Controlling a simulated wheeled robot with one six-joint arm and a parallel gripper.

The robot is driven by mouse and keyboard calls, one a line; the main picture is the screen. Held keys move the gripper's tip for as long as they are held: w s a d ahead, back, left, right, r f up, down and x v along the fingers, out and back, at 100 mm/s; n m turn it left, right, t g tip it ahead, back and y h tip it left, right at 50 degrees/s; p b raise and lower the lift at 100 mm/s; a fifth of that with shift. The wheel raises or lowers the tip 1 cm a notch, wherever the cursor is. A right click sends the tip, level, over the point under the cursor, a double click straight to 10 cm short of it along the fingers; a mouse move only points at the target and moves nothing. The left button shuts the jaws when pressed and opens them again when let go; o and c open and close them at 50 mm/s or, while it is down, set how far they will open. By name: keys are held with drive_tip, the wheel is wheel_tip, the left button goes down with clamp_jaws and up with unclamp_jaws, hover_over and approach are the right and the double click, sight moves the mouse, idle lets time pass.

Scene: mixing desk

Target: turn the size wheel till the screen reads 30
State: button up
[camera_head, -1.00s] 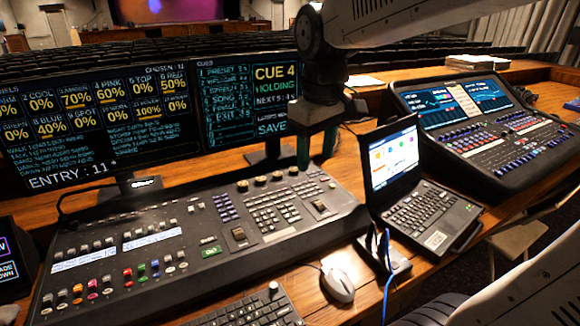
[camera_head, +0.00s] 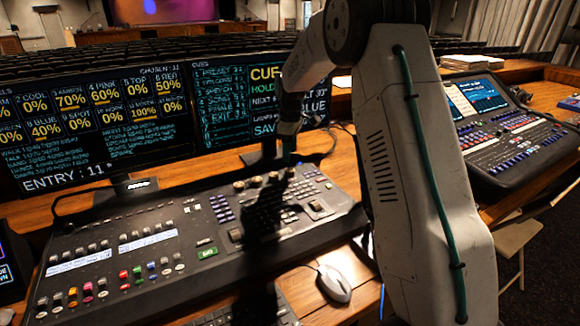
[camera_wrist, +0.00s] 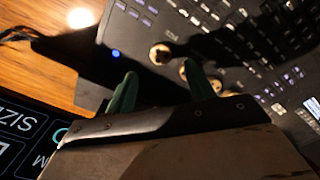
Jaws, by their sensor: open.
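A row of round brass-topped wheels (camera_head: 256,182) runs along the back edge of the lighting desk (camera_head: 130,215). In the wrist view one wheel (camera_wrist: 160,54) stands clear, and others are partly hidden behind a finger. In the head view my gripper (camera_head: 288,152) hangs at the right end of the row. In the wrist view a screen (camera_wrist: 22,125) shows the cut-off word "SIZ"; its value is out of view.
Two monitors (camera_head: 90,120) stand behind the desk, the right one partly covered by my arm. A mouse (camera_head: 335,284) lies in front. A second mixing desk (camera_head: 515,140) stands at the right. My arm hides the laptop area.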

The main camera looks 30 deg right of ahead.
sight(290, 169)
wheel_tip(290, 169, down, 6)
drive_tip(key=shift+f, duration=0.1)
drive_tip(key=c, duration=1)
